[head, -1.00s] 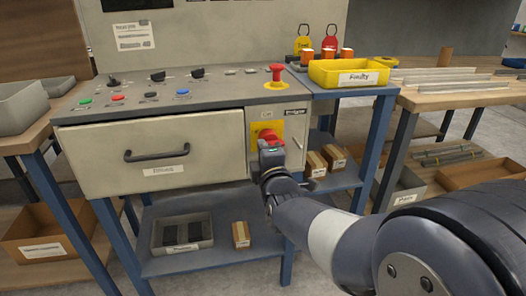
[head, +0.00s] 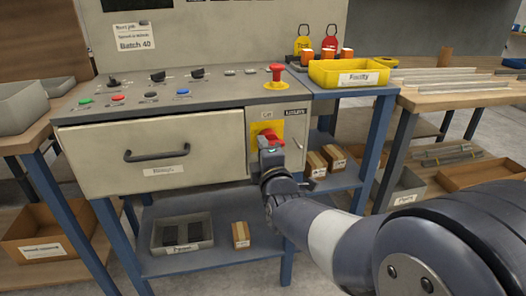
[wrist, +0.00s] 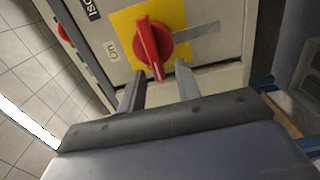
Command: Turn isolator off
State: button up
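The isolator is a red rotary knob (head: 267,135) on a yellow plate (head: 258,127) on the front of the grey control console. An "Off" label shows above it in the head view. In the wrist view the red knob (wrist: 152,42) is close, its raised grip bar tilted slightly from upright, with an "On" label at its left. My gripper (head: 271,150) is just in front of the knob and partly hides it. In the wrist view my gripper's two fingers (wrist: 159,80) are apart, with the lower end of the grip bar near the gap between their tips. Contact cannot be told.
A red mushroom button (head: 276,74) stands on the console top above the isolator. A drawer with a dark handle (head: 157,152) is at its left. A yellow bin (head: 349,73) sits on the side shelf at right. Blue frame legs stand below.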

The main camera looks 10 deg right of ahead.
jog(key=s+p, duration=0.2)
jog(key=s, duration=0.8)
jog(key=shift+s+p, duration=0.3)
jog(key=shift+s, duration=0.1)
jog(key=shift+w, duration=0.1)
jog(key=w+b, duration=0.2)
jog(key=w, duration=0.8)
jog(key=shift+w, duration=0.35)
jog(key=shift+s, duration=0.1)
